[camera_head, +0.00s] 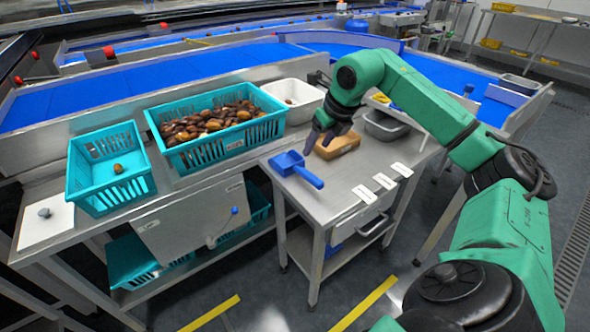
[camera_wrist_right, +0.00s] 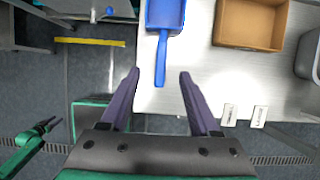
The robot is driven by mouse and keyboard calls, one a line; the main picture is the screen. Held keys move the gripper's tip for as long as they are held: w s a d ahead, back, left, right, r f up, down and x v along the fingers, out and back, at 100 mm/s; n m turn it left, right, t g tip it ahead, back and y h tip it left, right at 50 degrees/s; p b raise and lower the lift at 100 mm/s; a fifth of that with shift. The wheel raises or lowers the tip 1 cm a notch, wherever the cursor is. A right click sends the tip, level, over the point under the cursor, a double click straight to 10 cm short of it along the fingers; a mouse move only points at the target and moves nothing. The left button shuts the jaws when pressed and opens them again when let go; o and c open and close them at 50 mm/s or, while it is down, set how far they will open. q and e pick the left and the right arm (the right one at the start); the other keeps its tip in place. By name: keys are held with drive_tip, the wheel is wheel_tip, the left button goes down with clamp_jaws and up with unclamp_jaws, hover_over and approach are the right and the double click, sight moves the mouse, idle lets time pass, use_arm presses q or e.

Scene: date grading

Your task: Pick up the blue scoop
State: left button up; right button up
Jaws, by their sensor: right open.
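The blue scoop (camera_head: 290,163) lies on the small steel table (camera_head: 345,190), its handle pointing toward the table's front edge. My right gripper (camera_head: 322,140) is open and empty, behind and to the right of the scoop in the head view. In the right wrist view, the scoop (camera_wrist_right: 163,20) is at the top, and its handle end lies between the tips of the open right gripper (camera_wrist_right: 159,76) in the picture. The gripper does not visibly touch it. A small dark gripper, apparently my left (camera_wrist_right: 47,127), shows at the left of the wrist view, its jaw state unclear.
A brown box (camera_head: 338,146) and a grey tray (camera_head: 385,126) stand behind the scoop. White label cards (camera_head: 384,181) lie near the front right. A turquoise crate of dates (camera_head: 200,152) and a white bin (camera_head: 293,98) stand to the left and behind.

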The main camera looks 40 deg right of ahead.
sight(305, 171)
drive_tip(key=x, duration=0.7)
drive_tip(key=p+x, duration=0.1)
drive_tip(key=x, duration=0.6)
drive_tip(key=shift+d+f+p, duration=0.2)
drive_tip(key=shift+f+p, duration=0.1)
drive_tip(key=shift+f, duration=0.05)
drive_tip(key=shift+s+r, duration=0.1)
clamp_jaws()
idle(0.3)
